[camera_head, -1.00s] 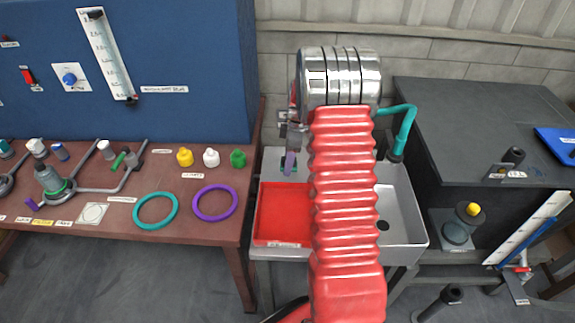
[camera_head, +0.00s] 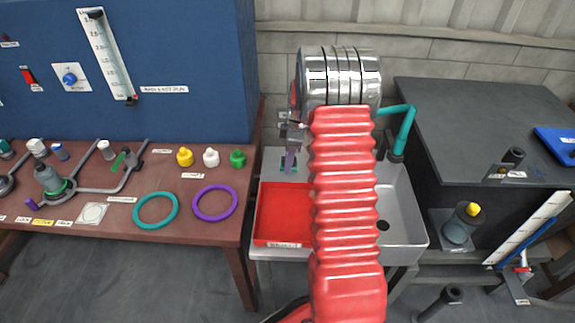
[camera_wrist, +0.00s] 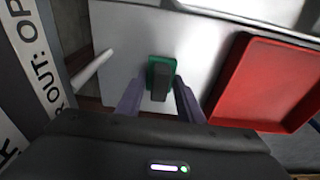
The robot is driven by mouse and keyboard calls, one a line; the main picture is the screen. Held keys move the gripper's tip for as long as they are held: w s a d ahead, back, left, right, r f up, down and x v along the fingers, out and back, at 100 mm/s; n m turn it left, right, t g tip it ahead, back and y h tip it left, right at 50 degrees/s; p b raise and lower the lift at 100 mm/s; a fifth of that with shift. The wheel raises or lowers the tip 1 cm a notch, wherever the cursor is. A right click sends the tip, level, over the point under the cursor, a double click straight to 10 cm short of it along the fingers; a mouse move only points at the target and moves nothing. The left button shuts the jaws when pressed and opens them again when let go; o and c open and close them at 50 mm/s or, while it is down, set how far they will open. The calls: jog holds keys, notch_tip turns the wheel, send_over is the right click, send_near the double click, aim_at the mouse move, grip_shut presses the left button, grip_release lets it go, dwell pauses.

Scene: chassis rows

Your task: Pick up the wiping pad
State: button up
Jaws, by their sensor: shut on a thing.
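The wiping pad has a green base and a dark grey block-like grip on top. It shows in the wrist view (camera_wrist: 160,95) between my two purple-grey fingers, on or just above a light grey surface. My gripper (camera_wrist: 160,88) is shut on the pad's grip, with one finger on each side. In the head view my gripper (camera_head: 290,160) points down behind the red tray, and a bit of the pad's green (camera_head: 284,164) shows beside the fingers. My red arm sleeve hides part of the sink unit there.
A red tray (camera_head: 281,239) lies just in front of the gripper. A grey sink basin (camera_head: 402,230) with a teal tap (camera_head: 409,125) is to the right. A brown bench (camera_head: 130,219) with rings and caps is to the left, and a dark cabinet (camera_head: 440,110) to the right.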

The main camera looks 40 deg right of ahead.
jog(key=shift+r, duration=0.1)
jog(key=shift+c, duration=0.4)
notch_tip(320, 180, up, 18)
dwell(0.4)
dwell(0.3)
